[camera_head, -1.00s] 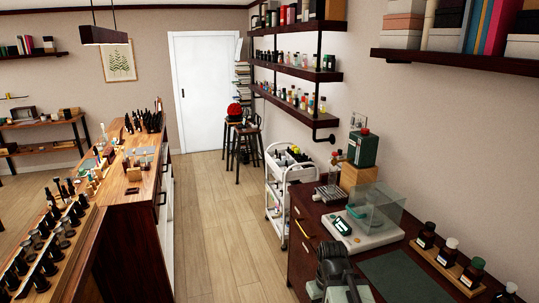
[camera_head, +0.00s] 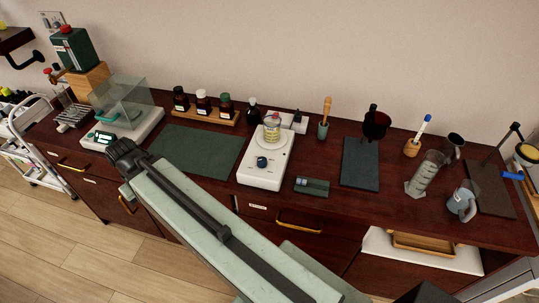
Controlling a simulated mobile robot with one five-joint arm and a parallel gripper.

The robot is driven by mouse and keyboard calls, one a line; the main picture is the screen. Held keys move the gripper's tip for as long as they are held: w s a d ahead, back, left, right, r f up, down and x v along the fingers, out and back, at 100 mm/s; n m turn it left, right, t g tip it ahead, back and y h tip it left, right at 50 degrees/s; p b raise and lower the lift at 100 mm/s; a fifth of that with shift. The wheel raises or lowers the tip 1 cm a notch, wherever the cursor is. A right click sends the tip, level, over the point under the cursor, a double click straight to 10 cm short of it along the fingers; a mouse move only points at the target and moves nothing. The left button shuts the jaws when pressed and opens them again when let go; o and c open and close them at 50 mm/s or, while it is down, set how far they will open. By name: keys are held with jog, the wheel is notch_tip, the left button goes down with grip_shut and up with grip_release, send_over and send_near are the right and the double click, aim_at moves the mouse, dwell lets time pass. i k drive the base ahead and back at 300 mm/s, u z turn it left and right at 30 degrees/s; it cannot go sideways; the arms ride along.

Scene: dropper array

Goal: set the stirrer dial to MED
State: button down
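The stirrer (camera_head: 255,174) is a white unit with a rounded far end, standing on the dark wooden counter right of the dark green mat. Its dark blue dial (camera_head: 262,161) is on the top, toward the near end. The dial's pointer and any MED mark are too small to read. A small glass vessel with yellowish contents (camera_head: 272,127) stands on the stirrer's far end. My pale green arm reaches from the lower right to a dark joint left of the mat, apart from the dial. I cannot make out my gripper's fingers in this view.
The dark green mat (camera_head: 195,149) is bare. A balance with a clear cover (camera_head: 128,105) stands left, bottles in a wooden rack (camera_head: 205,112) behind. A small dark block (camera_head: 312,187) lies just right of the stirrer. A dark slab (camera_head: 360,165) and a measuring cylinder (camera_head: 425,177) stand further right.

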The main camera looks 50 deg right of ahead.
aim_at(262, 163)
jog(key=z, duration=0.55)
jog(key=k, duration=0.7)
jog(key=z, duration=0.65)
